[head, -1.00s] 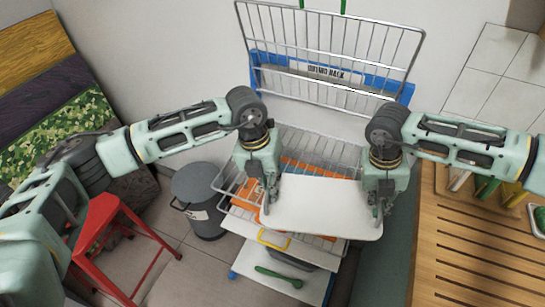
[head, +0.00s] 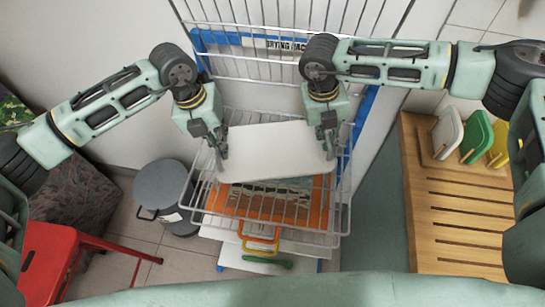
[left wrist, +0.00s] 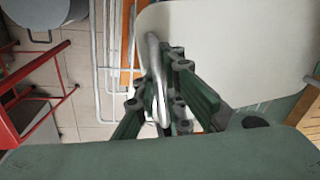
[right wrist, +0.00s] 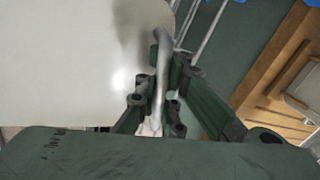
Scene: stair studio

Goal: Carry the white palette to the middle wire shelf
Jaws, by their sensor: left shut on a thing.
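The white palette (head: 265,158) is held up flat between my two grippers. In the head view it overlaps the back of a wire shelf (head: 342,215) of the drying rack. The gap between palette and shelf is hard to judge. My left gripper (head: 219,150) is shut on the palette's left side; the palette also shows in the left wrist view (left wrist: 230,45). My right gripper (head: 328,148) is shut on its right side, and the palette fills the left of the right wrist view (right wrist: 65,65). The palette hides part of the shelf.
An upper wire rack (head: 290,20) stands tilted behind. A grey bin (head: 165,190) and red stool (head: 60,255) are left. A slatted wooden bench (head: 455,215) is right.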

